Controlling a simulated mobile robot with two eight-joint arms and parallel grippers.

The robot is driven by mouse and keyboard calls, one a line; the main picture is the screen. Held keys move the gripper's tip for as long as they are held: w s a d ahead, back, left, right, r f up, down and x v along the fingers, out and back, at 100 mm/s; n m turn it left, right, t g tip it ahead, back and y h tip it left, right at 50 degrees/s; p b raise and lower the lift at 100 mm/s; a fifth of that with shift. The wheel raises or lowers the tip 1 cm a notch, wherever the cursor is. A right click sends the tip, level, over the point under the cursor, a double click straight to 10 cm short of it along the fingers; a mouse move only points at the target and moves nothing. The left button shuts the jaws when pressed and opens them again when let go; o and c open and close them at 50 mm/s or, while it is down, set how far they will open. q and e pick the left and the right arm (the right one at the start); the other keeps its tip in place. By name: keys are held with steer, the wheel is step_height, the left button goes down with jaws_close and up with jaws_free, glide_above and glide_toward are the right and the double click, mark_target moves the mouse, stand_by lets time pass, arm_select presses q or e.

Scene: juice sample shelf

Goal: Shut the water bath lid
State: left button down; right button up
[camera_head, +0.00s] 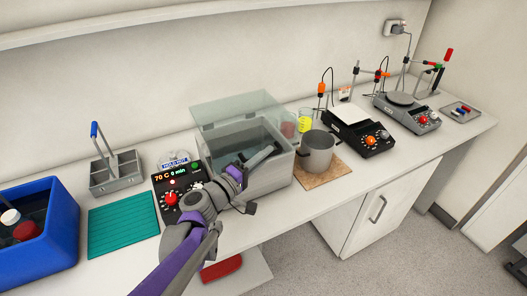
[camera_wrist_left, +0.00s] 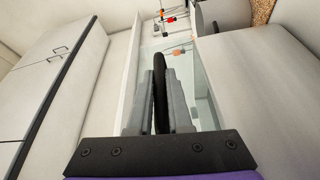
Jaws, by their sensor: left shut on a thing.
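The water bath (camera_head: 280,172) is a grey box with an open-topped basin beside a control panel (camera_head: 172,193) reading 70 C and 0 min. Its clear lid (camera_head: 232,108) stands raised and tilted over the back of the basin. My left gripper (camera_head: 262,156) reaches over the basin from the front. In the left wrist view my gripper (camera_wrist_left: 160,85) is shut on a narrow black strip (camera_wrist_left: 160,100), which looks like the lid handle. The handle's join to the lid is hard to make out. My right gripper is not in view.
A grey beaker (camera_head: 317,152) stands on a brown mat just right of the bath. A black hotplate (camera_head: 358,135) is farther right. A metal rack (camera_head: 115,175), a green mat (camera_head: 123,226) and a blue bin (camera_head: 50,250) are on the left. A shelf (camera_head: 150,18) runs above.

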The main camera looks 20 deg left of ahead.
arm_select(q)
steer(key=shift+s+f, duration=0.1)
steer(key=shift+f, duration=0.15)
steer(key=c, duration=1.1)
jaws_free()
steer(key=shift+s+a, duration=0.2)
steer(key=shift+s, duration=0.1)
steer(key=v, duration=1)
steer(key=shift+d+b, duration=0.1)
steer(key=shift+b, duration=0.2)
